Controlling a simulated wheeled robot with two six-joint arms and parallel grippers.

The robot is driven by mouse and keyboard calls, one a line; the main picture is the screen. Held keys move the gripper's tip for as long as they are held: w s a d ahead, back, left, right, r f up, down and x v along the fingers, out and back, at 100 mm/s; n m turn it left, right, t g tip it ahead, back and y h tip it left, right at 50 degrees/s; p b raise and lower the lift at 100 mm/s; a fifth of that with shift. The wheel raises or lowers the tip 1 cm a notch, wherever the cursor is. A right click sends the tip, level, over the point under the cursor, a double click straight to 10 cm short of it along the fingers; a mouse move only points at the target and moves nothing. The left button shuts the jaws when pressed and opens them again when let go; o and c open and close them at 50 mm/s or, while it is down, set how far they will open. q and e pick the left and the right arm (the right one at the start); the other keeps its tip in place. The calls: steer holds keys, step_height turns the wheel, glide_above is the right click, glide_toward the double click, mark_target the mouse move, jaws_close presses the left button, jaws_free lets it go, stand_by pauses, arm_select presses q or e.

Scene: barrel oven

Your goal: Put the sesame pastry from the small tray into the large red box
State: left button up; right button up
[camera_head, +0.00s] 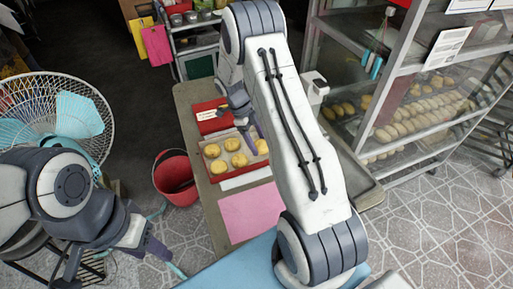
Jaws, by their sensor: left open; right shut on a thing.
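The large red box (206,170) lies open on the table with several round golden pastries in pale compartments. Its red raised back part (210,113) carries a white label. My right gripper (254,129) is over the back right part of the box, partly covered by my own arm. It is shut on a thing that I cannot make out. The small tray and the sesame pastry cannot be told apart from here; my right arm covers much of the table. My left gripper (128,268) is open and empty at the lower left, away from the table.
A pink sheet (252,212) lies on the table (213,216) in front of the box. A red bucket (175,178) and a white-caged fan (62,108) stand to the left. A glass cabinet (410,95) with pastry trays stands at the right.

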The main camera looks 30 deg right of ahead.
step_height(320, 180, down, 4)
steer(key=shift+a+p, duration=0.1)
steer(key=shift+p, duration=0.25)
steer(key=shift+f, duration=0.2)
steer(key=o, duration=1.1)
steer(key=shift+r, duration=0.1)
